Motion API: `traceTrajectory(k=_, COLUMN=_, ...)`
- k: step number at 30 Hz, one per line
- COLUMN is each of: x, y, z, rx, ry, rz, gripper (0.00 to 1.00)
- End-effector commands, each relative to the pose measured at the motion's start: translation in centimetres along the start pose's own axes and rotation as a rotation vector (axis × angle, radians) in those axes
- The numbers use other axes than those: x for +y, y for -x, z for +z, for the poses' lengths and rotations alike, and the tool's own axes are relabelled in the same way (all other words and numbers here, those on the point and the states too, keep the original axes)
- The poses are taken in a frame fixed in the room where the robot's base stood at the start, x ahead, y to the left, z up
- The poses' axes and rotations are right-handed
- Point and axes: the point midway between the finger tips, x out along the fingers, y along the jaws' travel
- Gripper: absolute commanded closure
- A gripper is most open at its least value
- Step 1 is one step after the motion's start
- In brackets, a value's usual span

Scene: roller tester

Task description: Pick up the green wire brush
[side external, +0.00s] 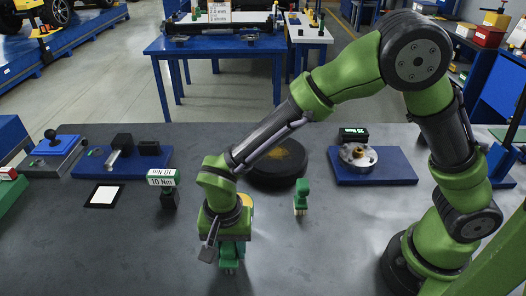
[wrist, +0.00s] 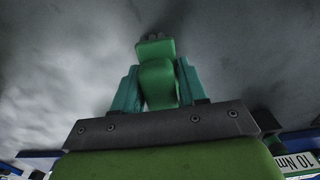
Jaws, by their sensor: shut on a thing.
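The green wire brush (wrist: 157,75) is between the two teal fingers of my gripper (wrist: 158,88) in the wrist view. Its rounded green body points away from the palm, with a small dark tip at the far end against the grey surface. My gripper is shut on it. In the side external view my gripper (side external: 229,252) points down near the front middle of the grey table, and the brush is mostly hidden by the fingers. I cannot tell whether it touches the table.
A small green-topped object (side external: 301,197) stands to the right, a black disc (side external: 277,166) behind. A "10 Nm" sign (side external: 162,179) on a dark block and a white-and-black card (side external: 104,195) are left. A blue plate with a metal flange (side external: 372,166) is back right. The front table is clear.

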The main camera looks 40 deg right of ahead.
Motion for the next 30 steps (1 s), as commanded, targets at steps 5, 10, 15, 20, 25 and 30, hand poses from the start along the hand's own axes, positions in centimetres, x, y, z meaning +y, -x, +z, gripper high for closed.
traceTrajectory(k=5, x=-0.1, y=1.9, z=0.0, rx=0.001, ry=0.001, rz=-0.006, gripper=0.91)
traceTrajectory(k=10, x=1.6, y=3.5, z=0.1, rx=0.001, ry=0.001, rz=-0.001, gripper=0.91)
traceTrajectory(k=15, x=5.7, y=3.8, z=0.6, rx=0.000, ry=0.001, rz=-0.002, gripper=0.91)
traceTrajectory(k=20, x=10.0, y=4.2, z=1.0, rx=0.000, ry=0.001, rz=-0.003, gripper=0.91)
traceTrajectory(k=25, x=13.6, y=4.5, z=1.3, rx=0.000, ry=0.000, rz=-0.003, gripper=0.91)
traceTrajectory(k=30, x=15.4, y=4.6, z=1.5, rx=0.000, ry=-0.001, rz=-0.002, gripper=0.91)
